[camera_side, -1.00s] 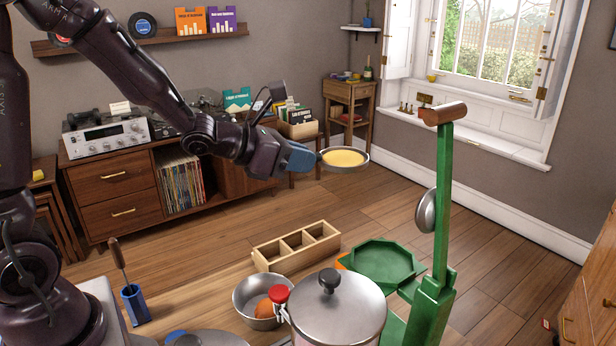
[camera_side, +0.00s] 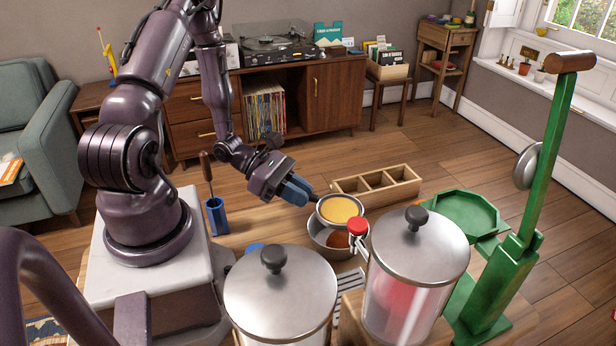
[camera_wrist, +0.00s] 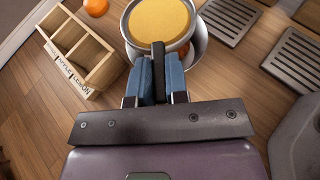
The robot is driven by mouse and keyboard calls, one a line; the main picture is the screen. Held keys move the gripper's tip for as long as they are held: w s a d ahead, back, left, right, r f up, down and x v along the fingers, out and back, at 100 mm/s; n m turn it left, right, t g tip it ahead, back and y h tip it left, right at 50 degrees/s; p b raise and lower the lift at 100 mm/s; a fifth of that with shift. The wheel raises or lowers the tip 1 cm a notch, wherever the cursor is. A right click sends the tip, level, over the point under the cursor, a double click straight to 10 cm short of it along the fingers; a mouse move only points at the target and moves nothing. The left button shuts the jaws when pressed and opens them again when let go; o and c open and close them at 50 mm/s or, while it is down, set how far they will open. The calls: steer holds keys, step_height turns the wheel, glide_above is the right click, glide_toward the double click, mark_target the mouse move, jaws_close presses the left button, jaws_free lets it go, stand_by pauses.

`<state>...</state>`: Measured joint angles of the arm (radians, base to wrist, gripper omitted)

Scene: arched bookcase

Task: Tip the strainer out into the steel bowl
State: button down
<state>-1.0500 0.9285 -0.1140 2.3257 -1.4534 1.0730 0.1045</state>
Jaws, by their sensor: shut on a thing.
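My gripper (camera_side: 300,190) is shut on the dark handle of the strainer (camera_side: 340,210). The strainer is round with a metal rim and is full of a yellow, flat-topped content. It looks about level. The steel bowl (camera_side: 318,236) is below the strainer and partly hidden by it, with an orange-brown thing inside. In the wrist view, the blue fingers (camera_wrist: 158,78) grip the handle, and the strainer (camera_wrist: 160,22) covers much of the bowl (camera_wrist: 199,48). The gap between strainer and bowl is hard to judge.
A wooden three-part crate (camera_side: 376,197) stands behind the bowl. Lidded canisters (camera_side: 278,290), a red knob (camera_side: 358,226) and a green lever press (camera_side: 505,275) stand close by. A blue holder (camera_side: 217,215) with an upright tool is at left. Slotted grates (camera_wrist: 295,58) lie right in the wrist view.

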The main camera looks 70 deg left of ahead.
steer(key=shift+d+r+g+h, duration=0.15)
steer(key=shift+g+h, duration=0.15)
steer(key=n, duration=0.1)
steer(key=n+g+h, duration=0.1)
steer(key=shift+w+a+r+n+h, duration=0.1)
steer(key=shift+w+a+n+h, duration=0.1)
steer(key=shift+n+h, duration=0.15)
steer(key=n+h, duration=0.2)
steer(key=n, duration=0.3)
steer(key=n+h, duration=0.2)
steer(key=n, duration=0.4)
steer(key=n+h, duration=0.3)
steer(key=n, duration=0.2)
steer(key=shift+w+a+f+n, duration=0.15)
steer(key=shift+a+f+n, duration=0.05)
steer(key=shift+f+n, duration=0.1)
stand_by(1.2)
